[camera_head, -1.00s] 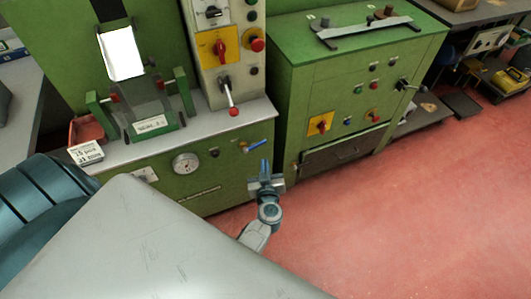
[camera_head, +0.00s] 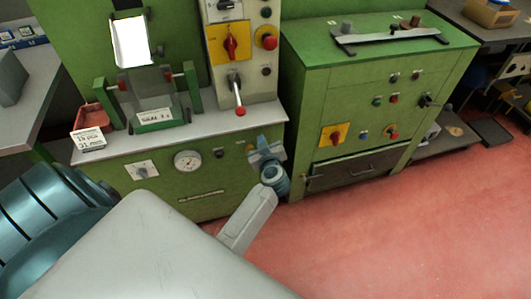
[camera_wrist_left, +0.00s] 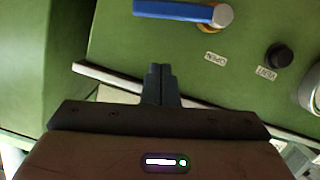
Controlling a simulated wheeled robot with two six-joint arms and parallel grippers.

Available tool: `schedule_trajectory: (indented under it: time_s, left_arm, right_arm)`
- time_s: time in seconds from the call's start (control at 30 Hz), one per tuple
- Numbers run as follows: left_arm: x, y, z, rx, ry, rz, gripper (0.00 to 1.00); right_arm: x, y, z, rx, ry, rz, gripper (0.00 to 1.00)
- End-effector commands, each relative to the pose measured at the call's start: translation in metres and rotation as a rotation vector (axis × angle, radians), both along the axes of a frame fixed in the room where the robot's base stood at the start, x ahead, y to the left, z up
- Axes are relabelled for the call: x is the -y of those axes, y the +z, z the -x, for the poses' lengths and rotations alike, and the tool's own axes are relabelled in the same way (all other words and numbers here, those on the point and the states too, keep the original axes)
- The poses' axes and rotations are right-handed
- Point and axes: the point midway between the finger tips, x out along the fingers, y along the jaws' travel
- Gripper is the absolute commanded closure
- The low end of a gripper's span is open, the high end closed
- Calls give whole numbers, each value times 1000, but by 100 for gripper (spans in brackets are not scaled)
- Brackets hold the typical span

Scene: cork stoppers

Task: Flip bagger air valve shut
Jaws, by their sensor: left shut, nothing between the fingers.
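The air valve's blue lever (camera_wrist_left: 175,10) runs sideways from its metal pivot (camera_wrist_left: 222,16) at the top of the left wrist view. A small label that seems to read OPEN is beside the pivot. In the head view the valve (camera_head: 249,148) is at the right end of the green machine's front, mostly hidden by my left gripper (camera_head: 261,142). In the wrist view the left gripper (camera_wrist_left: 158,70) is shut and empty, its tips apart from the lever in the picture. My right gripper is not in view.
A pressure gauge (camera_head: 187,161) and a black knob (camera_wrist_left: 279,55) share the front panel. The worktop's edge (camera_head: 180,140) runs above it. A second green cabinet (camera_head: 370,90) stands close on the right. Red floor (camera_head: 400,240) lies clear in front.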

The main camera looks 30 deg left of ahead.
Motion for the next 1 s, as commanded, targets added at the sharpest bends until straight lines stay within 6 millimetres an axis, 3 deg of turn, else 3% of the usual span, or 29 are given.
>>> schedule_trajectory:
  time_s: [0.03,0.2,0.77,1.0]
  left_arm:
    - [5,-17,0,-5,-1,5,100]
    - [8,-33,-4,-3,-1,4,100]
    - [10,-36,-5,-6,-1,0,100]
    - [12,-35,-8,-54,0,-38,100]
  right_arm:
    - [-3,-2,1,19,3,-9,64]
    - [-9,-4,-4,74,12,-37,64]
    - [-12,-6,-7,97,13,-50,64]
    - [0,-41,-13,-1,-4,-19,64]
